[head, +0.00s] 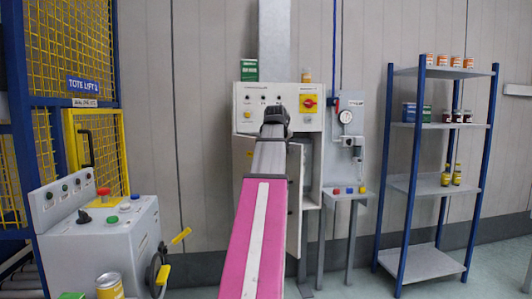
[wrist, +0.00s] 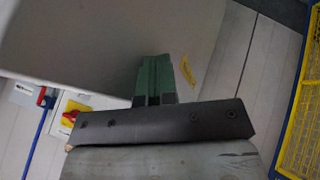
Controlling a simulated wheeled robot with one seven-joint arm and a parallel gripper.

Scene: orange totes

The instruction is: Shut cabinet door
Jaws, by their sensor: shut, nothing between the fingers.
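The grey cabinet (head: 242,150) stands against the back wall, under a panel of buttons with a red and yellow switch. Its door (head: 294,200) stands swung out to the right of my arm, with part of the interior visible beside it. My gripper (head: 275,112) is at the end of my pink arm, in front of the cabinet; its fingertips are hidden in the head view. In the wrist view, the green fingers (wrist: 154,70) are together and empty, in front of a large plain grey panel (wrist: 90,45), probably the door. I cannot tell whether they touch it.
A grey control console (head: 100,235) stands at the front left, near a yellow mesh cage (head: 70,45). A blue-post shelf (head: 410,185) with cans and jars stands at the right. A small table (head: 345,197) with a gauge panel stands right of the cabinet.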

